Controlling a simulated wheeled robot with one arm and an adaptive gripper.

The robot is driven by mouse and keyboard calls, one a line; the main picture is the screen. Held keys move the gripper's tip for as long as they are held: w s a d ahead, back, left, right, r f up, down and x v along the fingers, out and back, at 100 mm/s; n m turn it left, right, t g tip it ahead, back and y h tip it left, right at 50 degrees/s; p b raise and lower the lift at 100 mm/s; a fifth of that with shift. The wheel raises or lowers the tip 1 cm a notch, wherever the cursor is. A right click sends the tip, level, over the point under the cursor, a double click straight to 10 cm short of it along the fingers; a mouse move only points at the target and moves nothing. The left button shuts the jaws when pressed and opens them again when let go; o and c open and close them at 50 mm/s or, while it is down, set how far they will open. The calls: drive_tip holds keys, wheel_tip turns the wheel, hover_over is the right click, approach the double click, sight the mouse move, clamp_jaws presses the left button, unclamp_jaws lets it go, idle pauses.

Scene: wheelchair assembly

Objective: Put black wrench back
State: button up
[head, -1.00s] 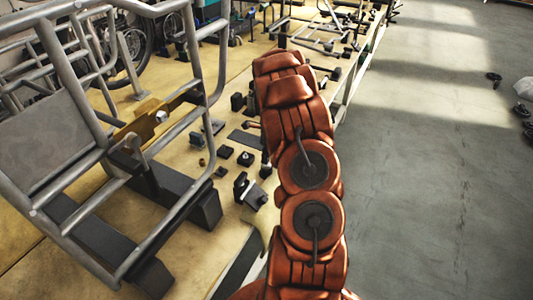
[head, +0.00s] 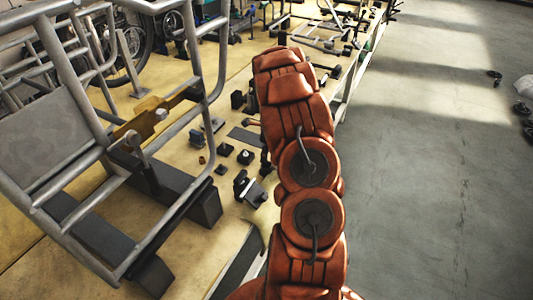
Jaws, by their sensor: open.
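My orange arm reaches from the bottom centre up over the edge of the yellow workbench (head: 205,262) in the head view. My gripper is not visible; the arm's far links cover that area. I cannot make out a black wrench for sure. Several small dark parts lie on the bench left of the arm, among them a black block (head: 245,157) and a black and silver part (head: 250,190). A short brownish rod (head: 252,122) lies close to the arm, partly hidden by it.
A grey tubular wheelchair frame (head: 92,128) stands on the bench at left, with a yellow clamp piece (head: 140,122) on it. A wheel (head: 133,50) is behind it. More tube frames (head: 320,38) stand at the far end. The grey floor (head: 430,180) at right is mostly clear.

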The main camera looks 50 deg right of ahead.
wheel_tip(320, 180, up, 12)
drive_tip(key=s+b, duration=0.1)
drive_tip(key=b, duration=0.3)
drive_tip(key=shift+s+d, duration=0.2)
drive_tip(key=shift+d, duration=0.1)
drive_tip(key=shift+f, duration=0.1)
